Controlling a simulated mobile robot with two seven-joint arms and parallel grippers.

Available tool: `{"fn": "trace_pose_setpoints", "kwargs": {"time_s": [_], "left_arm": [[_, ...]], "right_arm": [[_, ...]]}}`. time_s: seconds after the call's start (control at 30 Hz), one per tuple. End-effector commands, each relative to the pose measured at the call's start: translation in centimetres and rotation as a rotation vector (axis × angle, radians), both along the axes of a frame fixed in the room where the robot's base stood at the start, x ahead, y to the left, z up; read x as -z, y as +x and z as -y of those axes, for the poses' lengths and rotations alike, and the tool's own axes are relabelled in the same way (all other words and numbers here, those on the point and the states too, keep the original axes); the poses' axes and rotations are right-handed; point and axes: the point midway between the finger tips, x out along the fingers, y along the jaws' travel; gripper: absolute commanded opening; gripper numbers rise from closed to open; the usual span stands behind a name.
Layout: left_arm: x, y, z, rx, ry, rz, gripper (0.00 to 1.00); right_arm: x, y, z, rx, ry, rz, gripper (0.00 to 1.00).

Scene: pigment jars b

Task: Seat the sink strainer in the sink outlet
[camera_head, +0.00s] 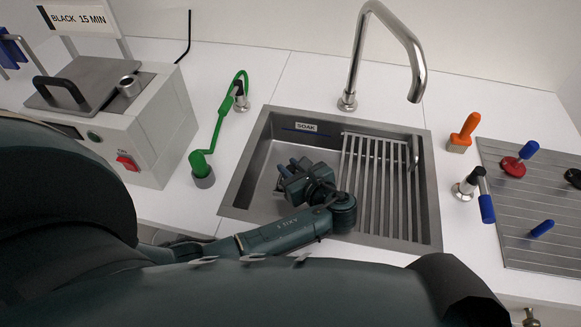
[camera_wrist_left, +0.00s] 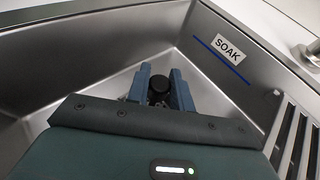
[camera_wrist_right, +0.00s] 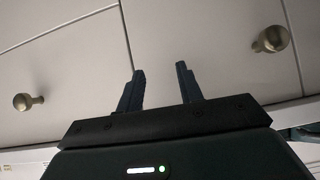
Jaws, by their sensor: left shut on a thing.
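The steel sink (camera_head: 260,165) is set in the white counter, with a SOAK label on its back wall. My left gripper (camera_head: 287,172) is down inside the left part of the sink. In the left wrist view its blue fingers (camera_wrist_left: 160,78) are shut on a round black knob, which looks like the top of the sink strainer (camera_wrist_left: 160,90). The strainer's lower part and the sink outlet are hidden behind the gripper, so I cannot tell how they meet. My right gripper (camera_wrist_right: 160,85) is open and empty, in front of cabinet doors.
A slatted rack (camera_head: 375,190) covers the sink's right side. A tall faucet (camera_head: 375,15) stands behind. An orange-handled brush (camera_head: 465,130) and a grooved board (camera_head: 530,200) are right. Cabinet knobs (camera_wrist_right: 270,40) face my right gripper.

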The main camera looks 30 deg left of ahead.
Motion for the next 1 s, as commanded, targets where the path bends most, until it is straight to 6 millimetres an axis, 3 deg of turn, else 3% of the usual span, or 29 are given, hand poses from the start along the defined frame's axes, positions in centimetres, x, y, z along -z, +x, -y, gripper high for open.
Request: {"fn": "trace_pose_setpoints", "kwargs": {"time_s": [0.17,0.2,0.47,1.0], "left_arm": [[0.57,-0.30,-0.07,0.001,0.006,-0.012,0.00],[0.60,-0.33,-0.07,0.001,0.007,-0.013,0.26],[0.79,-0.43,-0.08,0.001,0.009,-0.017,0.47],[0.60,-0.34,-0.24,0.004,0.008,-0.018,0.48]], "right_arm": [[0.03,0.09,0.00,0.000,0.000,0.002,0.36],[0.01,0.13,0.00,0.000,0.001,0.003,0.36],[-0.19,0.55,-0.01,0.000,0.001,0.012,0.36],[-0.49,0.47,-0.01,0.000,0.001,0.011,0.36]]}}
